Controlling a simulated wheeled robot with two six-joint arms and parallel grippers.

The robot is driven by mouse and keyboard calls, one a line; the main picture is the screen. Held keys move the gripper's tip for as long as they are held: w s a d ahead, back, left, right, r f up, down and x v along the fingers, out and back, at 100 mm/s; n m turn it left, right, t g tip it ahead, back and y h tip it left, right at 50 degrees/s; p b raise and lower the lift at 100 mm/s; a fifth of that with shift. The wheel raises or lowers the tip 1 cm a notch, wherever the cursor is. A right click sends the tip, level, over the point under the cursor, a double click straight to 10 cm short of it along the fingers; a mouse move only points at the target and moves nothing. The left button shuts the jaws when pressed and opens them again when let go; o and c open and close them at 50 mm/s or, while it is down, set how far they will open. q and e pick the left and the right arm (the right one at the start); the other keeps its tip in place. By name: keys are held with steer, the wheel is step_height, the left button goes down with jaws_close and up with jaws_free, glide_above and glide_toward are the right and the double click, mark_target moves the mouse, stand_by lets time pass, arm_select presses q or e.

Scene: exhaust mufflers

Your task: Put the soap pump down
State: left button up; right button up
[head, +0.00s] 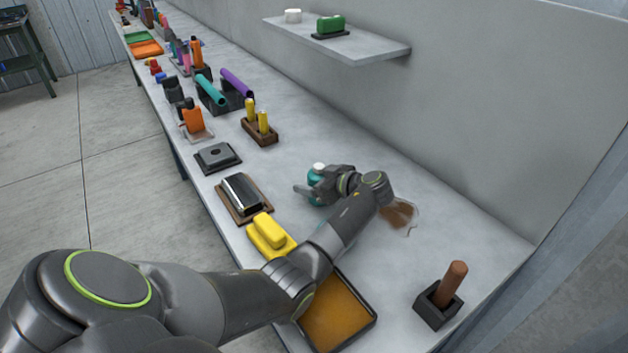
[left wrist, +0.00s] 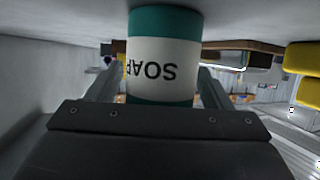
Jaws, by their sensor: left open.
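The soap pump (head: 316,178) is a teal bottle with a white top, upright at the bench, partly hidden by my left gripper (head: 318,190). In the left wrist view the soap pump (left wrist: 163,60) shows a white label reading SOAP, upside down in the picture, with teal bands. My left gripper (left wrist: 160,88) is open, with one finger on each side of the bottle. My right gripper is not in view.
A yellow block (head: 268,235), a dark metallic block on a brown board (head: 264,216) and an amber tray (head: 368,320) lie nearby. A brown-bristled item (head: 400,213) is behind my arm. A holder with a brown handle (head: 437,309) stands right. Bench space toward the wall is clear.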

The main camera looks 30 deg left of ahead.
arm_select(q)
steer(key=p+v, duration=0.1)
steer(key=v, duration=1.1)
